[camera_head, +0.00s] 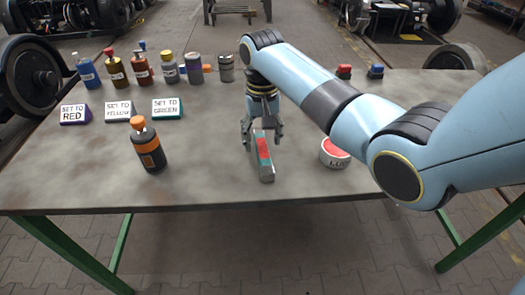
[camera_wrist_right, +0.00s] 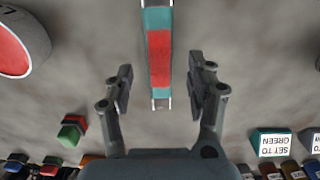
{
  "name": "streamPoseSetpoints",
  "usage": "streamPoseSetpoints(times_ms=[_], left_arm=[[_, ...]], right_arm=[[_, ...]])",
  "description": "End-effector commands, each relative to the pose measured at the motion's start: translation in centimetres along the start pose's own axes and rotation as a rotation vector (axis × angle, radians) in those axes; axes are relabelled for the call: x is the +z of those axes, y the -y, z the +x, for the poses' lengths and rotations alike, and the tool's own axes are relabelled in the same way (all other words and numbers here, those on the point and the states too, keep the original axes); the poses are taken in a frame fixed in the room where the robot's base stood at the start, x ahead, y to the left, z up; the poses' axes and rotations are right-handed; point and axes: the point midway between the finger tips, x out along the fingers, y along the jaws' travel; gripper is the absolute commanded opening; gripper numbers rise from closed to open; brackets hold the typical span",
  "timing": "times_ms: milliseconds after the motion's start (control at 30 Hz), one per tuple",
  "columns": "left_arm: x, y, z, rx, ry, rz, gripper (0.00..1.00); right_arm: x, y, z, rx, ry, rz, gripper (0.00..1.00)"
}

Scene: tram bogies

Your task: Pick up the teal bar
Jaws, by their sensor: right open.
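The teal bar (camera_head: 265,158) lies on the table in front of my right gripper (camera_head: 262,139), with a red stretch along its top and grey sides. In the right wrist view the bar (camera_wrist_right: 159,50) shows its red middle and teal towards both ends; its far end runs out of the picture. My right gripper (camera_wrist_right: 160,84) is open and empty, its two fingers on either side of the bar's near end, with a gap on each side. Whether the fingertips are down at bar height I cannot tell. My left gripper is not in view.
A round tin with a red top (camera_head: 335,152) stands right of the bar. A black and orange bottle (camera_head: 149,149) stands to its left. Three labelled signs (camera_head: 117,111) and several bottles (camera_head: 143,72) are further back left. Two small blocks (camera_head: 344,72) are behind my right arm.

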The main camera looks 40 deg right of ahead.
Motion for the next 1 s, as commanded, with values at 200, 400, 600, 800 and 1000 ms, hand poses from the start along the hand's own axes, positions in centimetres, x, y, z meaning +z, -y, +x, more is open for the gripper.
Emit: streamPoseSetpoints(times_ms=[200, 400, 600, 800, 1000], left_arm=[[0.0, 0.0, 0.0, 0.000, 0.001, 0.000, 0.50], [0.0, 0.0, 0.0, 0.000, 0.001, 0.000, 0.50], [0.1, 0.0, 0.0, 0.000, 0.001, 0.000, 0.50], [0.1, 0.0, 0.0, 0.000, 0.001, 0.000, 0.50], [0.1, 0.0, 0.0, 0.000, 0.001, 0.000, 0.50]], right_arm=[[0.3, 0.0, 2.9, 0.000, 0.001, 0.000, 0.56], [0.3, 0.0, 3.2, 0.000, -0.001, -0.001, 0.56], [0.3, 0.0, 3.1, 0.000, -0.001, -0.001, 0.37], [0.3, 0.0, 3.1, 0.000, 0.000, -0.001, 0.11], [0.3, 0.0, 3.1, 0.000, -0.001, -0.001, 0.00]])
